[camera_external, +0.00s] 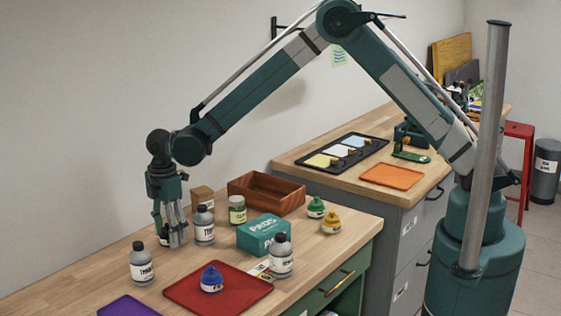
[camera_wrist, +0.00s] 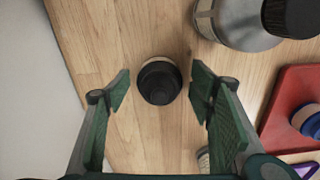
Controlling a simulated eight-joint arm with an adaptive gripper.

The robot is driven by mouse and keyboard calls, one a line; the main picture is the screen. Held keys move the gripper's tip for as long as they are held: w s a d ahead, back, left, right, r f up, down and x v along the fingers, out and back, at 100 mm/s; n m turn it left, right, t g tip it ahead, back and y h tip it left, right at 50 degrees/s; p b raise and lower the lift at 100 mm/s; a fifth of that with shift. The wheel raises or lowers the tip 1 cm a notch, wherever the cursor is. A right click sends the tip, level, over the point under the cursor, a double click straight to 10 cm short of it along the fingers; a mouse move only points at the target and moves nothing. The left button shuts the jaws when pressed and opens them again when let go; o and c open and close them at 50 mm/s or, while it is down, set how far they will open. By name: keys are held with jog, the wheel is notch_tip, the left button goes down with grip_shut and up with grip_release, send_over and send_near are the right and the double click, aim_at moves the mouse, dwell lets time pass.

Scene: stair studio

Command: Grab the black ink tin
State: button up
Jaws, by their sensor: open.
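A small round tin with a black lid (camera_wrist: 160,84) stands on the wooden bench in the wrist view, seen from above. It lies between the two fingertips of my gripper (camera_wrist: 161,92), with a gap on both sides. In the external view my gripper (camera_external: 173,238) points straight down at the left of the bench. There the dark tin (camera_external: 163,238) is mostly hidden behind the fingers. My gripper is open and holds nothing.
Grey bottles stand close by, one to the right (camera_external: 204,225) and one front left (camera_external: 142,264). A red tray (camera_external: 185,291) with a blue-capped pot (camera_external: 212,279) lies in front. A teal box (camera_external: 263,236) and wooden tray (camera_external: 266,194) stand farther right. The wall is close on the left.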

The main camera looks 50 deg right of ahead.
jog(key=c, duration=1.2)
jog(key=shift+r, duration=0.15)
jog(key=shift+r, duration=4.9)
